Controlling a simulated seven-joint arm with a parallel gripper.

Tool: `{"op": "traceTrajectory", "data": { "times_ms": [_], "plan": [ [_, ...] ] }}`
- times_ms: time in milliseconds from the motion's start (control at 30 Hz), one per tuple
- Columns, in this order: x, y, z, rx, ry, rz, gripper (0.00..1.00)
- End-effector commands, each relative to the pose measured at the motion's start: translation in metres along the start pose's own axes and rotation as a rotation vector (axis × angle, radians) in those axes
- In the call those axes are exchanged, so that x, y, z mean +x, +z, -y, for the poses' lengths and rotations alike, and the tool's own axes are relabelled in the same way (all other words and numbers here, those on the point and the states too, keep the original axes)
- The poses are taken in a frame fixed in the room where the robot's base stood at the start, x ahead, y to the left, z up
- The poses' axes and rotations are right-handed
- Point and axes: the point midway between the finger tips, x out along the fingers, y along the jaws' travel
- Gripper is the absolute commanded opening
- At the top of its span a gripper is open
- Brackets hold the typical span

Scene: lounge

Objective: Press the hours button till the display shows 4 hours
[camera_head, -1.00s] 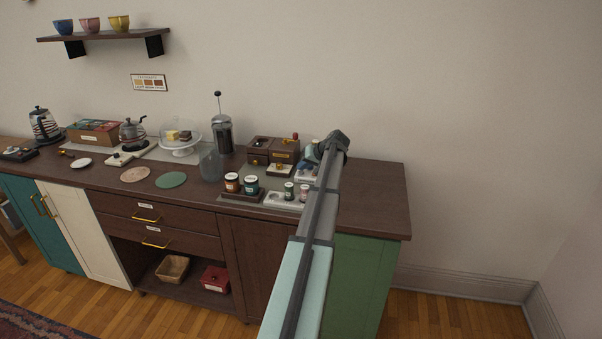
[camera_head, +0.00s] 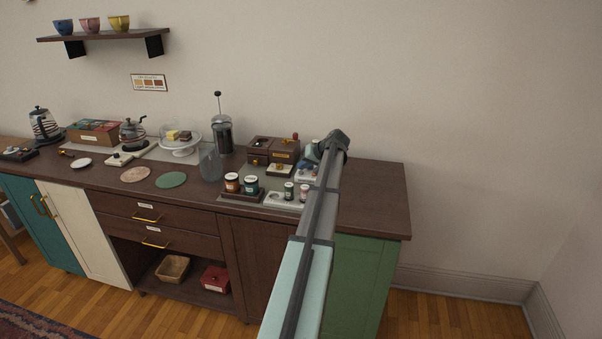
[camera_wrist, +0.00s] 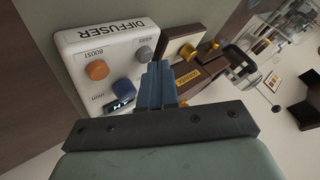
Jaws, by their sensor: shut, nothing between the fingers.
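The diffuser (camera_wrist: 72,42) is a pale panel in the wrist view, labelled DIFFUSER. It carries an orange button (camera_wrist: 97,70) with a BOOST label, a grey button (camera_wrist: 145,54) that seems to be labelled HOURS, and a blue button (camera_wrist: 123,87). A small dark display (camera_wrist: 115,103) has a lit mark too small to read and is partly hidden. My gripper (camera_wrist: 160,68) is shut and empty, its tips close beside the grey button; I cannot tell whether they touch. In the head view the diffuser (camera_head: 302,175) is mostly hidden behind my arm.
Dark wooden boxes (camera_head: 272,150) stand left of my gripper on the counter (camera_head: 378,200). Small jars (camera_head: 251,184) and a pale tray (camera_head: 276,201) are nearer the front. A French press (camera_head: 222,135) stands further left. The counter's right end is clear.

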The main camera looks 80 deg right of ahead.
Motion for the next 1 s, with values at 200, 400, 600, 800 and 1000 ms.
{"op": "traceTrajectory", "data": {
  "times_ms": [200, 400, 600, 800, 1000],
  "plan": [
    [-0.006, -0.005, 0.004, 0.0, 0.0, 0.0, 0.0],
    [-0.007, -0.005, 0.005, 0.0, 0.0, 0.0, 0.0],
    [-0.007, -0.006, 0.005, 0.0, 0.0, 0.0, 0.0],
    [-0.015, -0.011, 0.011, -0.001, 0.0, 0.0, 0.0],
    [-0.026, -0.02, 0.019, -0.001, 0.0, 0.0, 0.0]
  ]
}}
